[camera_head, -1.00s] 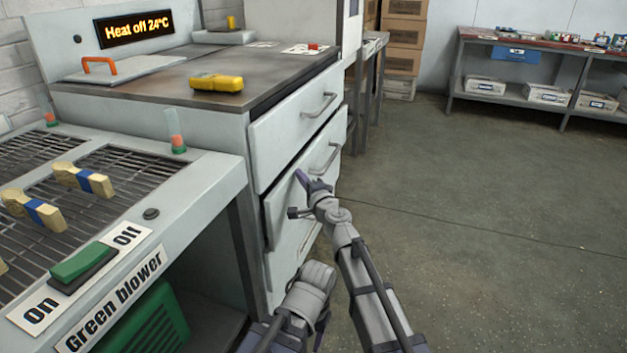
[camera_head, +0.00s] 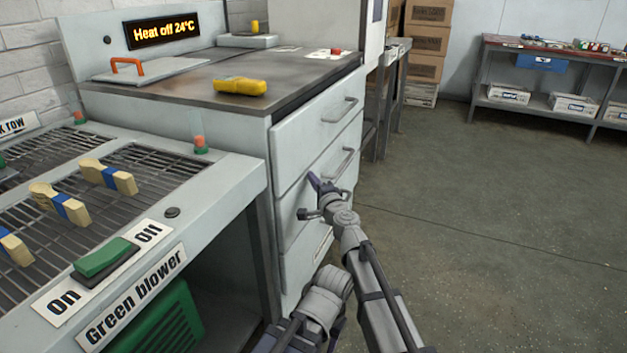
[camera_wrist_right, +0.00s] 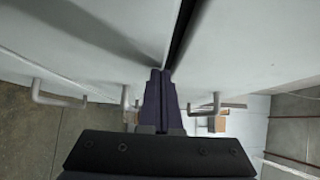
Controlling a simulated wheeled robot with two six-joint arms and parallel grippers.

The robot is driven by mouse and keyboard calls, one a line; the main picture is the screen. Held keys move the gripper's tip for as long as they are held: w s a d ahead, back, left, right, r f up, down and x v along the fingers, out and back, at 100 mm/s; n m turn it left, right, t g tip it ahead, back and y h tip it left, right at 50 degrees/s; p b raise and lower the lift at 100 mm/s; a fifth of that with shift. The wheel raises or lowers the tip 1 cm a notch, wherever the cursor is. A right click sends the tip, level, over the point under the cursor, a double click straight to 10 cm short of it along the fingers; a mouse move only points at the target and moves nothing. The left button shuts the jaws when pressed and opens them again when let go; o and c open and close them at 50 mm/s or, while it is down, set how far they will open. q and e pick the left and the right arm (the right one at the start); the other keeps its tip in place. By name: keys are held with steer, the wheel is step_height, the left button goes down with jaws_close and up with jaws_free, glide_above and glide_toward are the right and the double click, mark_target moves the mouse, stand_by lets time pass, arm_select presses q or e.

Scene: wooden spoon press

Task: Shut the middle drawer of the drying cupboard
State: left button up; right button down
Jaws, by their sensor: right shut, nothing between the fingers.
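The drying cupboard (camera_head: 180,109) stands at the left with a column of light grey drawers. The middle drawer (camera_head: 288,212) looks about flush with the top drawer (camera_head: 290,150) above it; any small remaining gap is hard to judge. My right gripper (camera_head: 315,181) is shut and empty, its fingertips at the middle drawer's front, left of and below its bar handle (camera_head: 345,164). In the right wrist view the shut fingers (camera_wrist_right: 160,75) meet the pale fronts beside a dark seam (camera_wrist_right: 182,35); firm contact cannot be told. My left gripper is out of view.
A yellow device (camera_head: 240,86) lies on the cupboard top. The floor (camera_head: 480,240) to the right is clear, up to a far shelf (camera_head: 545,95).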

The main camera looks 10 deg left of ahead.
steer(key=w+d+v, duration=0.1)
steer(key=d+v, duration=0.1)
steer(key=v, duration=1.1)
steer(key=s+d+f+n+g+h, duration=0.1)
steer(key=s+d+f+n+g, duration=0.4)
steer(key=f, duration=0.3)
steer(key=s+d+f+n+g+h, duration=0.1)
steer(key=s+d+f+n+g, duration=0.1)
steer(key=s+f+n+g, duration=0.5)
steer(key=s+d+f+g+h, duration=0.25)
steer(key=s+d+h, duration=0.2)
steer(key=d, duration=0.35)
steer(key=s+d+f+g+h, duration=0.1)
steer(key=s+d+f+h, duration=0.3)
steer(key=d, duration=0.3)
steer(key=s+a+r+n+p, duration=0.4)
steer(key=s+a+r+p, duration=0.25)
steer(key=a, duration=0.35)
arm_select(q)
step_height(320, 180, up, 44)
steer(key=p, duration=3.7)
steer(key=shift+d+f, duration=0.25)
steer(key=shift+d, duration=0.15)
arm_select(e)
step_height(320, 180, up, 37)
steer(key=shift+w+f, duration=0.2)
steer(key=shift+w, duration=0.05)
